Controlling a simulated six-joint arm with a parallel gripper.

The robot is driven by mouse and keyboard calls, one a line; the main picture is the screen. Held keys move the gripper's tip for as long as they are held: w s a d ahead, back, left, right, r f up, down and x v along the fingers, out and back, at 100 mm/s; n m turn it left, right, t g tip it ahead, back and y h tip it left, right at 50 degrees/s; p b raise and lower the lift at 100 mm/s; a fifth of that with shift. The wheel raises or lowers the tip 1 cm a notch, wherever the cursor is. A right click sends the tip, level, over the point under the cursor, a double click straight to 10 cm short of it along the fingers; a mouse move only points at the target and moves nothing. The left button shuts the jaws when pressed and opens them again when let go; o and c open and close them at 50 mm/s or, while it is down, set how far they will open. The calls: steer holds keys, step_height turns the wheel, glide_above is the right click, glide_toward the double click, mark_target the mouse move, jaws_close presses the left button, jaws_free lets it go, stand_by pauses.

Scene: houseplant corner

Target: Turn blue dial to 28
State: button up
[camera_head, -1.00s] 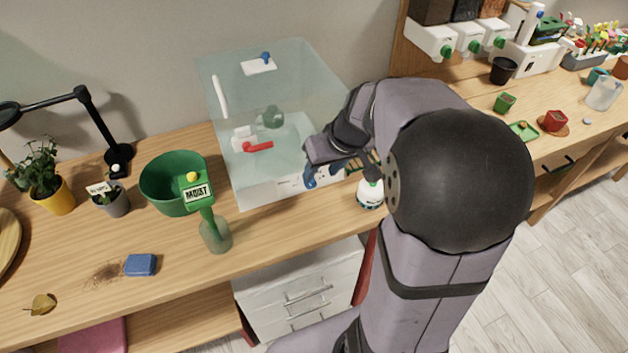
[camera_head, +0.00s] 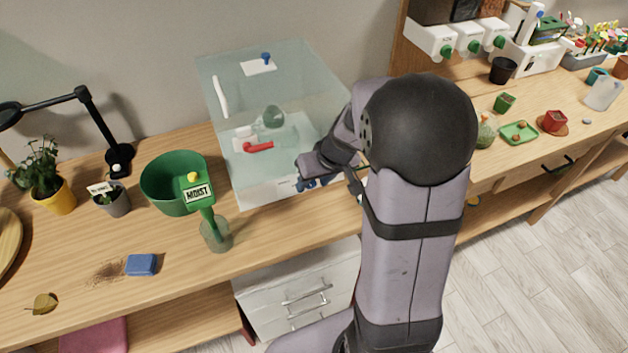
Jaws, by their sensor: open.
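A clear terrarium-like case (camera_head: 225,130) stands on the bench with a pale control panel (camera_head: 284,189) low on its front. My gripper (camera_head: 312,184) is open at the right part of this panel, close in front of it. Dark blue parts show at the gripper's tip; I cannot tell whether any of them is the blue dial. The dial's scale and setting cannot be read, as my gripper and arm cover much of the panel. A small blue knob (camera_head: 265,58) shows on the case's lid.
A red-handled item (camera_head: 258,147) lies inside the case. A green bowl (camera_head: 168,183) and a sign marked MOIST (camera_head: 198,194) in a glass bottle (camera_head: 215,235) stand left of the panel. A blue sponge (camera_head: 141,265) lies at the front left. Bench between is clear.

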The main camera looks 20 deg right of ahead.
jaws_close()
steer(key=c, duration=1.1)
jaws_free()
steer(key=shift+o, duration=0.2)
steer(key=shift+d+f+b, duration=0.1)
steer(key=shift+f+b, duration=0.1)
steer(key=shift+b, duration=0.55)
